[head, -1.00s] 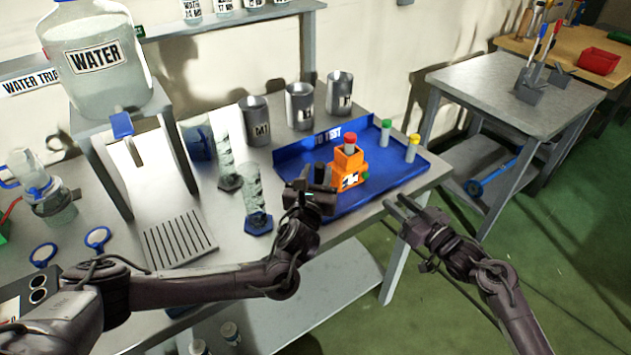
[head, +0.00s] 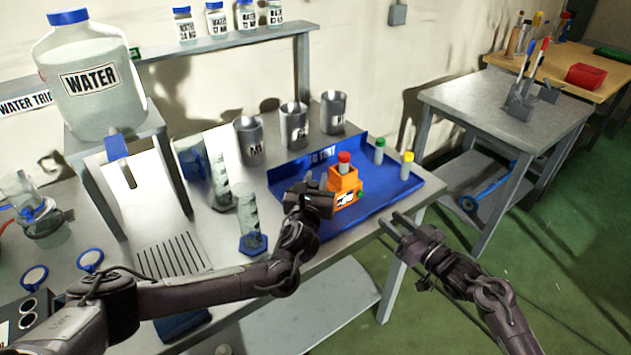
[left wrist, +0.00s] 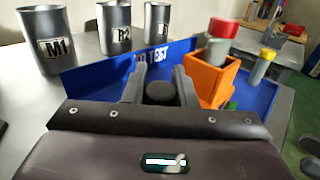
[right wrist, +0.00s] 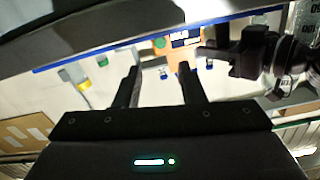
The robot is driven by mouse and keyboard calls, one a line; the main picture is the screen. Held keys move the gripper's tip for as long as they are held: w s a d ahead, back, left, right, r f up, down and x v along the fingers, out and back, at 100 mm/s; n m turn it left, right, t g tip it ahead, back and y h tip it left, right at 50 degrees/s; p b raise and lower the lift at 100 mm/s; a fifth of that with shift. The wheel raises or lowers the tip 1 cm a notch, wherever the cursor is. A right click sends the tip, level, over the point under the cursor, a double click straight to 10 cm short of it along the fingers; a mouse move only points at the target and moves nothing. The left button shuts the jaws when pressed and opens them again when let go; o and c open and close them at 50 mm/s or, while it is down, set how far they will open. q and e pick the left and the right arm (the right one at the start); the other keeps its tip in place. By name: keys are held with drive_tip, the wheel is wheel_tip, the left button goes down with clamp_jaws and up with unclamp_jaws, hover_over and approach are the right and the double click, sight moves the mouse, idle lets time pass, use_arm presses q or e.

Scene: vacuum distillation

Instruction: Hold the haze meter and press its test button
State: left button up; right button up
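The haze meter (head: 345,188) is an orange block on the blue tray (head: 395,192), with a red-capped vial (head: 344,163) in its top. It also shows in the left wrist view (left wrist: 208,80). A green button (right wrist: 160,42) shows on it in the right wrist view. My left gripper (head: 314,196) is open just left of the meter. In the left wrist view, a black round piece (left wrist: 160,92) shows between its fingers; contact cannot be told. My right gripper (head: 388,222) is open and empty, near the table's front right edge, apart from the meter.
Green-capped (head: 379,151) and yellow-capped (head: 407,165) vials stand at the tray's right. Metal cups (head: 293,126) stand behind the tray. A glass cylinder (head: 250,220) stands left of my left gripper. Floor is open at the right.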

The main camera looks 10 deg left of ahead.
use_arm(q)
clamp_jaws()
use_arm(e)
drive_tip(key=c, duration=0.3)
drive_tip(key=shift+r+m+g, duration=0.3)
drive_tip(key=shift+r+m, duration=0.2)
drive_tip(key=shift+m, duration=0.2)
clamp_jaws()
wheel_tip(320, 180, up, 6)
drive_tip(key=s+d+m+g+h, duration=0.2)
drive_tip(key=d+m+g+h, duration=0.1)
drive_tip(key=m, duration=1.1)
drive_tip(key=shift+s+m+h, duration=0.3)
drive_tip(key=shift+h, duration=0.5)
